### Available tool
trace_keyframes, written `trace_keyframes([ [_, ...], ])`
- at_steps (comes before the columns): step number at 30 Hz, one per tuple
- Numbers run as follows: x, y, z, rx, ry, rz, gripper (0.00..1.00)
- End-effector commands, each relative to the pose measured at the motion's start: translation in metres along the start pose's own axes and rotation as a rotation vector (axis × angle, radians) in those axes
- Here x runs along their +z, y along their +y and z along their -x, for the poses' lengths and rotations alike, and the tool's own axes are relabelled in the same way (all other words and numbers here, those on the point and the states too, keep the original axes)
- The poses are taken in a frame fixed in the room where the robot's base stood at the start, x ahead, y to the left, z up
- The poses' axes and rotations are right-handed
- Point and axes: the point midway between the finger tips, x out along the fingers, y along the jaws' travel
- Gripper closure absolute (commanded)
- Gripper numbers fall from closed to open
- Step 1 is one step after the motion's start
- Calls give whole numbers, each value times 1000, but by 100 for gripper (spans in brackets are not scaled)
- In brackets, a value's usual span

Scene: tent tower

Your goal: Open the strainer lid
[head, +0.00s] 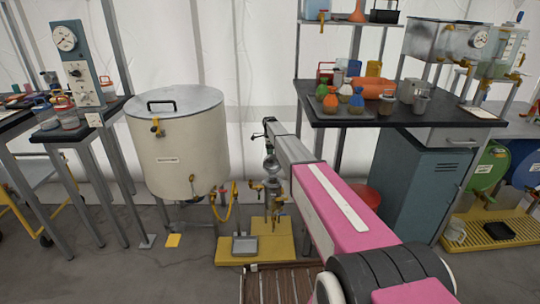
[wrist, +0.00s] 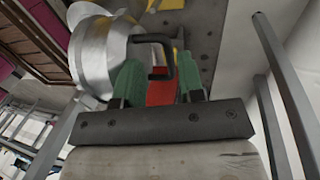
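The strainer is a silver metal body (wrist: 98,55) at the upper left of the wrist view, with a black bent handle (wrist: 155,40) at its side. It seems to be the small metal fitting (head: 271,168) by the end of my arm in the head view. My gripper (wrist: 160,78) has two green fingers standing apart. The end of the black handle shows in the gap between them, and I see neither finger closed on it. Whether a finger touches the handle cannot be told. My arm hides part of the strainer's surroundings in the head view.
A large cream tank (head: 178,150) with a flat lid stands left of the strainer. A yellow base (head: 268,243) with pipework is below it. A black table (head: 440,112) with bottles and a blue-grey cabinet (head: 408,180) stand to the right. Grey posts (wrist: 283,85) pass right of my gripper.

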Motion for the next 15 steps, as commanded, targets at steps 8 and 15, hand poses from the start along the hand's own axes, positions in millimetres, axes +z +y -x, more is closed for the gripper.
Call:
trace_keyframes([
  [8, 0, -18, 9, -2, 0, 0, 64],
  [15, 0, -30, 16, -2, 0, 0, 64],
])
